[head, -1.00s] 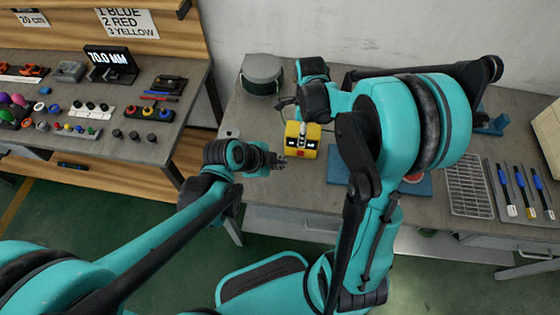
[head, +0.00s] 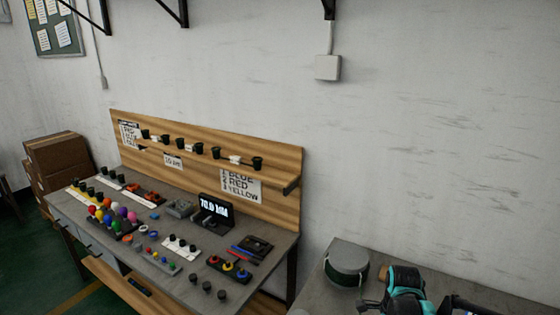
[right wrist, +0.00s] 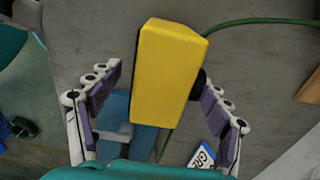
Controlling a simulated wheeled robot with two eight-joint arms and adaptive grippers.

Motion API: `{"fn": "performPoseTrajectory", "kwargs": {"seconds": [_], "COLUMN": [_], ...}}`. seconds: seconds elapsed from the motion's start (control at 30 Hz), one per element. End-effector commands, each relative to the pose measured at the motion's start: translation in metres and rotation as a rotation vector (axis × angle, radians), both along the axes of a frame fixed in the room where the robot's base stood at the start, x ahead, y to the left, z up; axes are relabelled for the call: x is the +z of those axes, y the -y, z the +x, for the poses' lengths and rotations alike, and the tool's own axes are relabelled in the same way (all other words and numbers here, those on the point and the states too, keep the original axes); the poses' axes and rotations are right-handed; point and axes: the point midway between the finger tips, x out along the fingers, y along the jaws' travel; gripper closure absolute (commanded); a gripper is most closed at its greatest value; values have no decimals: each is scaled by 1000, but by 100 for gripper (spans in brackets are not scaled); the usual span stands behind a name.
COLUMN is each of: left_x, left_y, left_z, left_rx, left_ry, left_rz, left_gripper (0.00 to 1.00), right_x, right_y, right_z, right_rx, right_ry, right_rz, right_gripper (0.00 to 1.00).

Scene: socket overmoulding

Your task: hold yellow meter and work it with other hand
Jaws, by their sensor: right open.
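The yellow meter (right wrist: 165,75) shows in the right wrist view as a plain yellow block, with its face with the display turned out of sight. My right gripper (right wrist: 157,90) is open, with one finger on each side of the meter. A gap shows on the left side; on the right, a dark round part of the meter is close to the finger, and I cannot tell whether they touch. The head view does not show the meter. Only a teal and black piece of my arm shows at its bottom right. My left gripper is not seen in either view.
A green cable (right wrist: 260,21) runs behind the meter. A blue board (right wrist: 115,105) and a lettered plate (right wrist: 203,157) lie below. In the head view, a grey-green drum (head: 346,262) stands on the right bench. The left bench holds a lit display (head: 215,209) and many small parts.

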Motion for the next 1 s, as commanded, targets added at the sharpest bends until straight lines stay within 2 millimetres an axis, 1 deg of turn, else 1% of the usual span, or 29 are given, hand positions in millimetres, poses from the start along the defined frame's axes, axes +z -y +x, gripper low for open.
{"fn": "performPoseTrajectory", "kwargs": {"seconds": [0.17, 0.3, 0.4, 0.53, 0.67, 0.77, 0.83, 0.87, 0.9, 0.97, 1.0], "left_x": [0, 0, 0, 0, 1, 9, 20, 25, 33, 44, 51], "left_y": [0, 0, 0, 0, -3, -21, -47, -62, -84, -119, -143], "left_z": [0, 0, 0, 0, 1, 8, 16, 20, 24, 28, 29], "left_rx": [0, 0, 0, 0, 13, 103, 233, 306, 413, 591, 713], "left_ry": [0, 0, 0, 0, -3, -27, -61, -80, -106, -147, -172], "left_rz": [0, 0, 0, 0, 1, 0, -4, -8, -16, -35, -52], "left_gripper": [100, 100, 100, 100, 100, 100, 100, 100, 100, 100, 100], "right_x": [31, 63, 83, 102, 113, 118, 121, 123, 124, 126, 126], "right_y": [0, 0, 0, 0, -1, -8, -18, -23, -30, -42, -49], "right_z": [-1, 0, 0, 0, -1, -7, -16, -21, -27, -39, -47], "right_rx": [0, 0, 0, 0, 14, 112, 255, 334, 451, 646, 780], "right_ry": [0, 0, 0, 0, 4, 31, 71, 91, 123, 172, 204], "right_rz": [0, 0, 0, 0, -1, -8, -24, -35, -53, -90, -121], "right_gripper": [22, 22, 22, 22, 22, 22, 22, 22, 22, 22, 22]}}
